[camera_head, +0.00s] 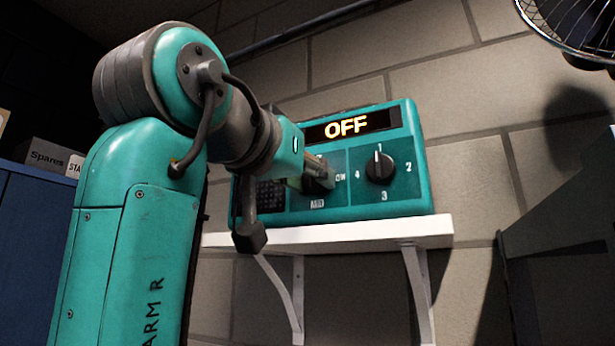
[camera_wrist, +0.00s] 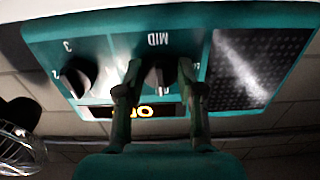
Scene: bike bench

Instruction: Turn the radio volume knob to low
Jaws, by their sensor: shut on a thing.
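The teal radio (camera_head: 408,140) stands on a white wall shelf, its display (camera_head: 347,126) reading OFF. Its left knob (camera_head: 326,180) is mostly hidden by my gripper (camera_head: 308,174) in the head view. "MID" is below this knob and "OW" shows at its right. In the wrist view, which is upside down, my gripper (camera_wrist: 161,74) has one finger on each side of the dark knob (camera_wrist: 161,78) and is shut on it.
The white shelf (camera_head: 330,236) on brackets carries the radio. The radio's speaker grille (camera_wrist: 258,65) is beside the gripped knob. A wire fan (camera_head: 575,25) is at the upper right. A Spares box (camera_head: 45,155) sits on a blue cabinet (camera_head: 35,230) at left.

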